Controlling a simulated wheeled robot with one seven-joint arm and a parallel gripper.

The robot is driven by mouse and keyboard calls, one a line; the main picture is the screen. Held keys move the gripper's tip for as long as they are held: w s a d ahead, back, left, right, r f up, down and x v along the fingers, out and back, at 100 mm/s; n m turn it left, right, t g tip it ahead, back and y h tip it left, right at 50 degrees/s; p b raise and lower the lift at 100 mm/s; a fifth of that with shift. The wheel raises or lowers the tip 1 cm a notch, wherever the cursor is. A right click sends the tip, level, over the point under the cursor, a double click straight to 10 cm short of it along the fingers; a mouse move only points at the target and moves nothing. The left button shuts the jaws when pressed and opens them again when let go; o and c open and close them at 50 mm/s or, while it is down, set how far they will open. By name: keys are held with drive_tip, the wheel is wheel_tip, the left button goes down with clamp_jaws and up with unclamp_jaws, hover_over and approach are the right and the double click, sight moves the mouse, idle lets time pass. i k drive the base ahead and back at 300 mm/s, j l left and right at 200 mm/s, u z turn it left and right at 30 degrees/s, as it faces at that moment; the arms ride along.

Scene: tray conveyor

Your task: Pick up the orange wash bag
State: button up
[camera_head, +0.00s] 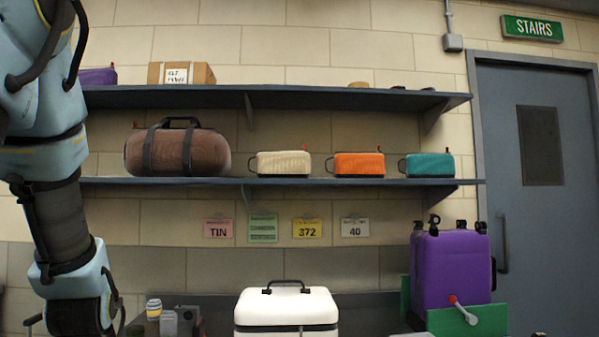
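The orange wash bag (359,165) stands on the lower wall shelf (300,182), with a small loop handle on its left side and a red tab on top. It sits between a cream wash bag (283,163) on its left and a teal wash bag (430,165) on its right, with gaps between them. My gripper is not visible in this view.
A brown duffel bag (178,150) lies on the same shelf at left. The upper shelf (270,97) overhangs the bags. Below stand a white case (286,311) and a purple suitcase (452,270) beside green panels. A door (540,190) is at right.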

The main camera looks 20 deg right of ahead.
sight(361, 165)
drive_tip(key=l+u, duration=0.25)
drive_tip(key=l, duration=0.2)
drive_tip(key=k+l+u, duration=0.25)
drive_tip(key=l, duration=0.2)
drive_tip(key=k+l+u, duration=0.1)
drive_tip(key=l+u, duration=0.15)
drive_tip(key=l, duration=0.2)
drive_tip(key=k+l+u, duration=0.25)
drive_tip(key=l, duration=0.15)
drive_tip(key=k+l+u, duration=0.2)
drive_tip(key=l, duration=0.15)
drive_tip(key=i+l, duration=0.05)
